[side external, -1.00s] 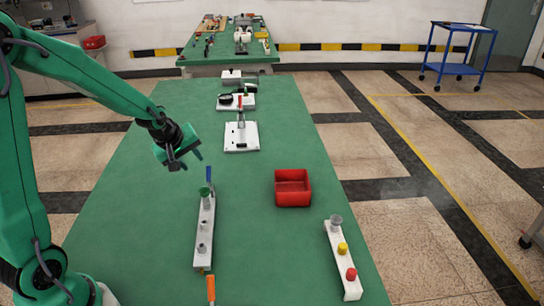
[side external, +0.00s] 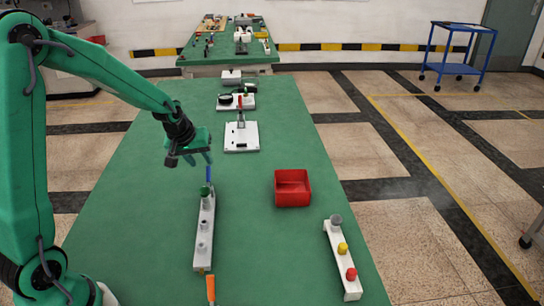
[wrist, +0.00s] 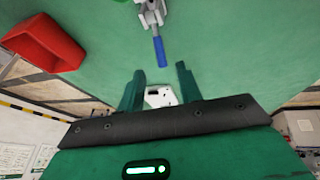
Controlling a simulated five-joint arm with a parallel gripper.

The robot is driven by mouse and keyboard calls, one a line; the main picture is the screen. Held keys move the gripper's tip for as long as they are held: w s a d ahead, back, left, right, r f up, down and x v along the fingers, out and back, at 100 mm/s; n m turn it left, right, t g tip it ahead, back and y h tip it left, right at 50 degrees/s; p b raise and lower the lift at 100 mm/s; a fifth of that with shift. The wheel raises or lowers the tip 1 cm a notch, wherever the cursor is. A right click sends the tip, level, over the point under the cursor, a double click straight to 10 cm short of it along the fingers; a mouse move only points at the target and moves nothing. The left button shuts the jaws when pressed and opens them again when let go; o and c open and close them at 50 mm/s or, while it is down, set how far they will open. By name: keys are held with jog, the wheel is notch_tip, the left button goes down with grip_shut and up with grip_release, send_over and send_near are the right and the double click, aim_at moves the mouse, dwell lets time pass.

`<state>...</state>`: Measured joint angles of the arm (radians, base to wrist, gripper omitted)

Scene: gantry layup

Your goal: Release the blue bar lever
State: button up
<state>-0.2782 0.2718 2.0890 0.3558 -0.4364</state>
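The blue bar lever (side external: 208,174) stands up at the far end of a long white bar fixture (side external: 203,235) on the green table. In the wrist view the blue lever (wrist: 159,51) is seen beyond the fingertips, attached to a grey clamp (wrist: 150,14). My gripper (side external: 190,158) is above and just left of the lever in the side view. In the wrist view its two green fingers (wrist: 159,82) are spread apart with nothing between them. I cannot tell from the side view whether a finger touches the lever.
A red bin (side external: 293,188) stands right of the fixture. A white block with grey, yellow and red knobs (side external: 343,258) is at the right edge. An orange handle (side external: 211,289) is at the fixture's near end. A white plate with a red-handled clamp (side external: 241,136) lies farther back.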

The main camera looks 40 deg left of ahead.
aim_at(207, 171)
jog(key=shift+x, duration=3.35)
grip_shut()
